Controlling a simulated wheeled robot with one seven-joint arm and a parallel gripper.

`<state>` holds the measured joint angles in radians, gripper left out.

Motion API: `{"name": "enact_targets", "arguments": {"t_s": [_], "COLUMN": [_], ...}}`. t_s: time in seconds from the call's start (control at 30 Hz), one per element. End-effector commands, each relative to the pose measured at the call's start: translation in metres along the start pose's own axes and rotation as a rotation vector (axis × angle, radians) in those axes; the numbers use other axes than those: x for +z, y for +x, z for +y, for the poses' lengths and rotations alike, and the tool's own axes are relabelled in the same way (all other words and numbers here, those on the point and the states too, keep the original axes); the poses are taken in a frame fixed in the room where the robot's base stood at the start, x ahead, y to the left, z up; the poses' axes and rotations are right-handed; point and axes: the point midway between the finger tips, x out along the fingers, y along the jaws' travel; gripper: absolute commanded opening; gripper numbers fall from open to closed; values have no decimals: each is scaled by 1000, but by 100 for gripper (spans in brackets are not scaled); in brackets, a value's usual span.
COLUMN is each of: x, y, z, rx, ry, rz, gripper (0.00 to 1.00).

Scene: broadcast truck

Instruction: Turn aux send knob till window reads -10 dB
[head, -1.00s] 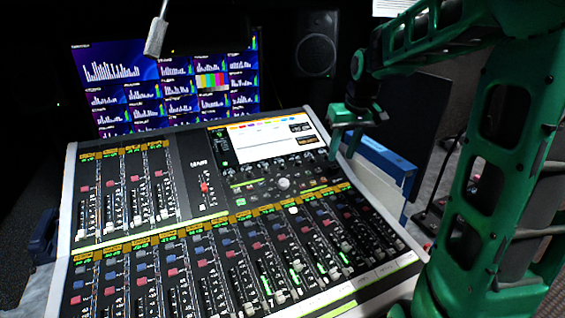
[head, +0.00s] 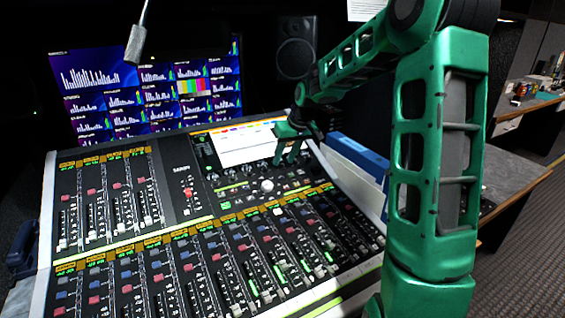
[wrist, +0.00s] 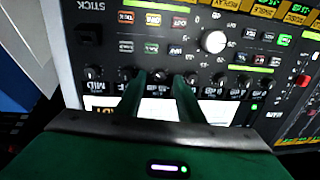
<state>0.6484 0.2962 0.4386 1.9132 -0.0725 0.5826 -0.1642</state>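My gripper (head: 290,160) is low over the upper right of the mixing console, just below its screen. In the wrist view its two green fingers (wrist: 158,84) are apart. They point at a row of small dark knobs, and one knob (wrist: 160,75) shows between the fingertips. I cannot tell whether the fingers touch it. No label here clearly marks the aux send knob.
A large white knob (wrist: 214,41) and lit buttons sit close to the fingers. The console screen (head: 240,147) lies behind the knobs, with monitors (head: 150,90) beyond. A microphone (head: 136,44) hangs at upper left. Blue-edged panels (head: 358,157) stand right of the console.

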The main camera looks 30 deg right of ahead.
Motion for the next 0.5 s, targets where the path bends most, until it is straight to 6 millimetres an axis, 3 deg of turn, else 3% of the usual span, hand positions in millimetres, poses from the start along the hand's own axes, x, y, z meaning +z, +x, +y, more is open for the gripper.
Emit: {"name": "enact_targets", "arguments": {"t_s": [0.2,0.5], "x": [0,0], "y": [17,20], "z": [0,0], "rx": [1,1], "ry": [1,1], "rz": [-1,0], "gripper": [34,34]}}
